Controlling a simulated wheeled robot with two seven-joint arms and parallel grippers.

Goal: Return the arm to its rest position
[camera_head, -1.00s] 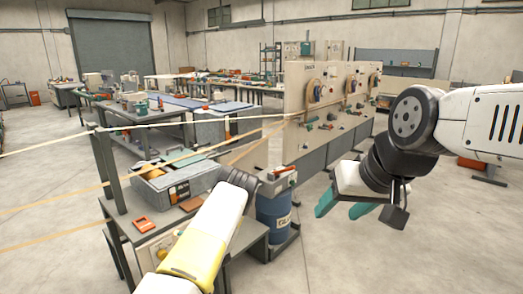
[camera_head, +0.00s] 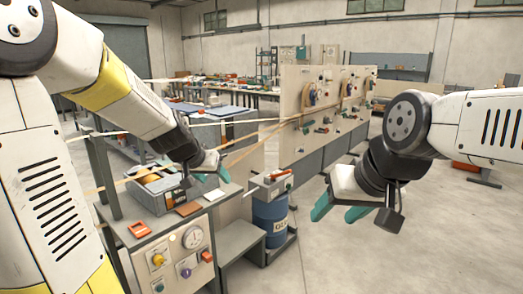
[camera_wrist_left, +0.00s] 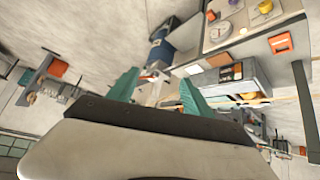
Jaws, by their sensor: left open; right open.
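My left arm (camera_head: 125,100) comes in from the left, white and yellow, bent at the elbow with its forearm sloping down to the right. My left gripper (camera_head: 212,172) is open, its green fingers empty, in front of and above the winder bench near the grey box (camera_head: 155,200). Its two spread fingers (camera_wrist_left: 158,90) also show in the left wrist view with nothing between them. My right arm (camera_head: 465,125) reaches in from the right. My right gripper (camera_head: 342,213) is open and empty, held over bare floor.
The bench has a control panel with a gauge (camera_head: 192,238) and an orange item (camera_head: 139,229) on top. A blue drum (camera_head: 271,222) stands right of it. Tan bands (camera_head: 255,140) run to the spool board (camera_head: 310,105).

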